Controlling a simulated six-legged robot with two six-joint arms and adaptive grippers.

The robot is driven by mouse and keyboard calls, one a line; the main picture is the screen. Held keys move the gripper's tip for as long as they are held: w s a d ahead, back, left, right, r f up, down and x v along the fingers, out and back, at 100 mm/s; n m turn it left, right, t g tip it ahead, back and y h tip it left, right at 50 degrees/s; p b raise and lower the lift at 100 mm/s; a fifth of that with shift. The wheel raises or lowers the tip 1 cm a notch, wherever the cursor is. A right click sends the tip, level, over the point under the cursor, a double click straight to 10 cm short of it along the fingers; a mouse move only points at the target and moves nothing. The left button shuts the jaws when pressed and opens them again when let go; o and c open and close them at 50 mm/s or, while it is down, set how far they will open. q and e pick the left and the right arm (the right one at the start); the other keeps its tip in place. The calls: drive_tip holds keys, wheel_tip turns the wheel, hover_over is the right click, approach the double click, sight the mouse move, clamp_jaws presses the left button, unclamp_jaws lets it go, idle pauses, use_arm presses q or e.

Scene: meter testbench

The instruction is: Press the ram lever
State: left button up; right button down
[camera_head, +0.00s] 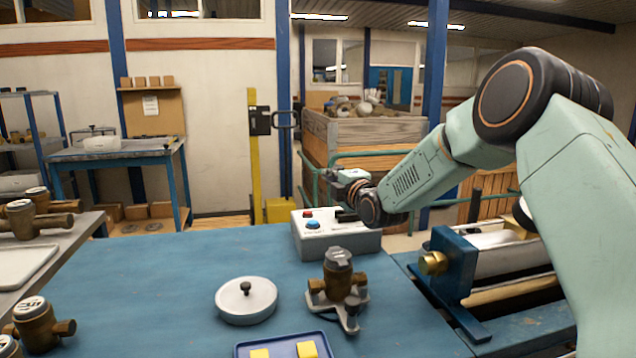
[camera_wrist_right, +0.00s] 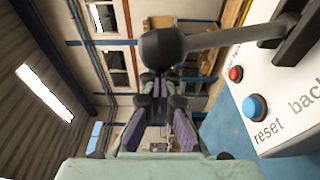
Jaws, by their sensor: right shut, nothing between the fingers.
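The ram lever (camera_wrist_right: 225,38) is a rod with a dark rounded knob at its end, rising from a dark slot on the control box in the right wrist view. The pale control box (camera_head: 335,242) stands at the back of the blue table, with a red and a blue button; it also shows in the wrist view (camera_wrist_right: 295,85), lettered "reset" and "back". My right gripper (camera_head: 345,178) is shut and empty, above the box. In the wrist view its fingertips (camera_wrist_right: 160,85) are close to the knob; I cannot tell whether they touch. My left gripper is out of view.
A brass meter (camera_head: 338,275) stands in a fixture in front of the box. A white round lid (camera_head: 246,302) and a blue tray (camera_head: 283,342) with yellow blocks are nearby. A blue clamping rig (camera_head: 452,268) stands at right. The table's left middle is clear.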

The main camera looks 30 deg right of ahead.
drive_tip(key=s+d+m+t+p, duration=0.1)
drive_tip(key=s+d+m, duration=0.1)
drive_tip(key=d+m, duration=0.5)
drive_tip(key=shift+s+d+r+h, duration=0.25)
drive_tip(key=shift+d+h, duration=0.15)
drive_tip(key=shift+d, duration=0.55)
wheel_tip(320, 180, up, 10)
idle(0.5)
drive_tip(key=shift+a+r, duration=0.15)
drive_tip(key=shift+f, duration=0.2)
